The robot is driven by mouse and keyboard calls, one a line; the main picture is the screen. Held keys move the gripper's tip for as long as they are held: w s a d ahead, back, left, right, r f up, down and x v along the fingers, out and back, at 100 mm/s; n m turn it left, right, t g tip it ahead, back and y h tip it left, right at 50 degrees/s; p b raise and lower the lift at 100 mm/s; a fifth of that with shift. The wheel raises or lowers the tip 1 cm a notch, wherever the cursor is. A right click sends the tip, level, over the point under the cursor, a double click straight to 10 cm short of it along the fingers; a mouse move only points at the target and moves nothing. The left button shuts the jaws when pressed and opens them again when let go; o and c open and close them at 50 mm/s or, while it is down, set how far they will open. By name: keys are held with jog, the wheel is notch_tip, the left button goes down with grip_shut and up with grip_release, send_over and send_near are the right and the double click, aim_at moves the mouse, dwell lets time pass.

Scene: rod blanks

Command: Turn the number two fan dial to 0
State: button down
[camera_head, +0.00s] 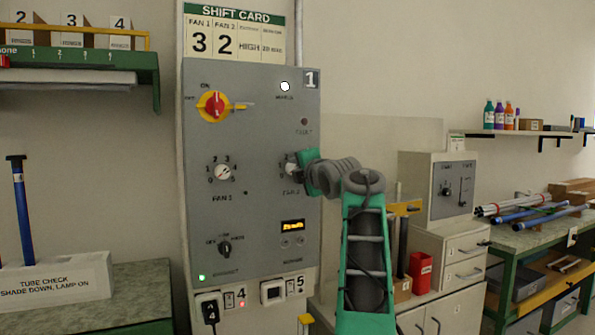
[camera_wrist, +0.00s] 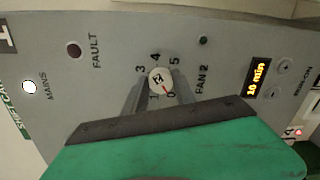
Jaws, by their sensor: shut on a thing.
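The number two fan dial (camera_wrist: 157,77) is a small round white knob on the grey panel, labelled FAN 2. Figures 0, 1, 3, 4 and 5 show around it in the wrist view; the 2 seems hidden by a finger. My gripper (camera_wrist: 160,90) is shut on this dial, one finger on each side. In the head view my gripper (camera_head: 304,170) reaches the panel from the right and partly covers the dial (camera_head: 291,170).
The grey panel (camera_head: 258,130) also carries a red and yellow switch (camera_head: 214,106), the FAN 1 dial (camera_head: 223,172), a lower black knob (camera_head: 225,247) and a lit timer display (camera_head: 292,226). A shift card (camera_head: 237,40) hangs above. Benches stand on both sides.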

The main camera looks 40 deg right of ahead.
jog(key=c, duration=1)
grip_release()
jog(key=b+v, duration=0.2)
jog(key=v, duration=0.5)
jog(key=shift+s+a, duration=0.15)
jog(key=shift+s, duration=0.2)
